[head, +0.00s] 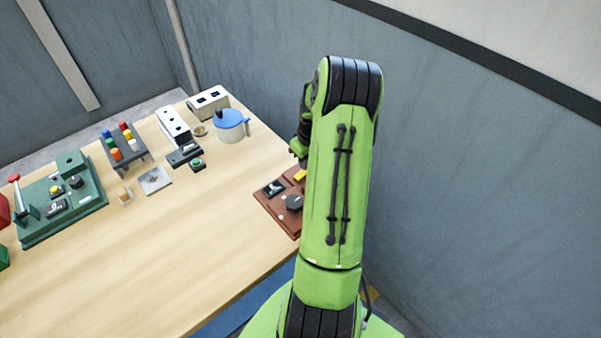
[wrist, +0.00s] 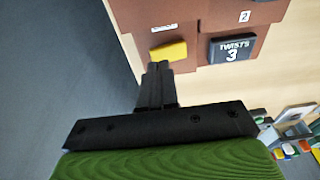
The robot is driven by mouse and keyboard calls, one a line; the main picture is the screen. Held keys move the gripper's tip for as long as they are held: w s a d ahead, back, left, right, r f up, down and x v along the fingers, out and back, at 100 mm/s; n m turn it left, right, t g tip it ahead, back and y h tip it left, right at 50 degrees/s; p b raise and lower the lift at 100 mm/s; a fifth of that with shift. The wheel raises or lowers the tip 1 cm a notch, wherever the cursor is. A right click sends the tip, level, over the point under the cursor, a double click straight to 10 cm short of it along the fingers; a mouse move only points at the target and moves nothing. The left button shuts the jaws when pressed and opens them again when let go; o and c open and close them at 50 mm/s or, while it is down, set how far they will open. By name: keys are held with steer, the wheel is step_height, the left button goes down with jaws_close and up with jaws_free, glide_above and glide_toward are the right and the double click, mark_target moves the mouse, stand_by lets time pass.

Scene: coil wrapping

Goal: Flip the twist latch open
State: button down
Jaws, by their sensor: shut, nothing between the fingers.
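A brown board (head: 272,212) lies at the right edge of the table, partly hidden behind my arm in the head view; it also shows in the wrist view (wrist: 198,25). It bears a yellow piece (wrist: 168,51), which may be the twist latch; I cannot tell for sure. The yellow piece also shows in the head view (head: 300,175). Beside it in the wrist view is a dark display (wrist: 233,48) reading "TWISTS 3". My gripper (wrist: 158,66) is shut and empty, its fingertips just below the yellow piece in the picture; whether they touch is unclear.
A blue-lidded pitcher (head: 230,126), a rack of coloured pegs (head: 126,150) and a green panel (head: 88,195) stand further left. The table's front middle is clear. A grey wall (head: 480,190) rises at the right.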

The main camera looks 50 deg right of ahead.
steer(key=shift+f+b, duration=0.8)
steer(key=shift+f, duration=0.1)
stand_by(0.3)
steer(key=shift+r+p, duration=2.5)
steer(key=shift+r, duration=1.15)
steer(key=shift+f, duration=0.1)
